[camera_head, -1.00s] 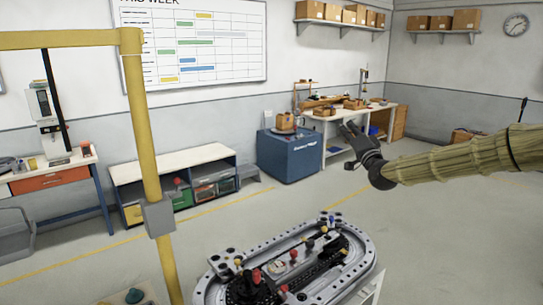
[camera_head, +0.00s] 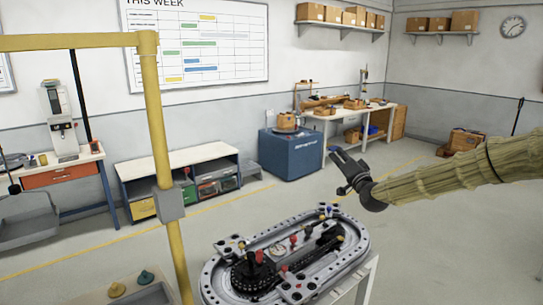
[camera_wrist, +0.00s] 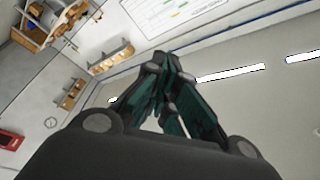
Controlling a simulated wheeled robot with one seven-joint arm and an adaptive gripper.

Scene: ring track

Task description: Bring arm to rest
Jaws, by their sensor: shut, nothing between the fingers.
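My gripper (camera_head: 343,167) is at the end of my arm, which reaches in from the right in a tan ribbed sleeve. It is raised above and beyond the far right end of the ring track (camera_head: 363,238). In the wrist view my gripper (camera_wrist: 160,62) has its dark green fingers drawn together, with nothing held between them. The wrist view looks tilted toward the wall and ceiling. The ring track is a grey oval with several coloured knobs and pegs on it, on a pale stand.
A yellow post (camera_head: 157,120) with a crossbar stands at the left. A blue cabinet (camera_head: 291,154), a low shelf unit (camera_head: 130,170) and a workbench (camera_head: 350,113) stand along the back wall. A tray with knobs (camera_head: 150,295) is at the front left. Open floor lies beyond the track.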

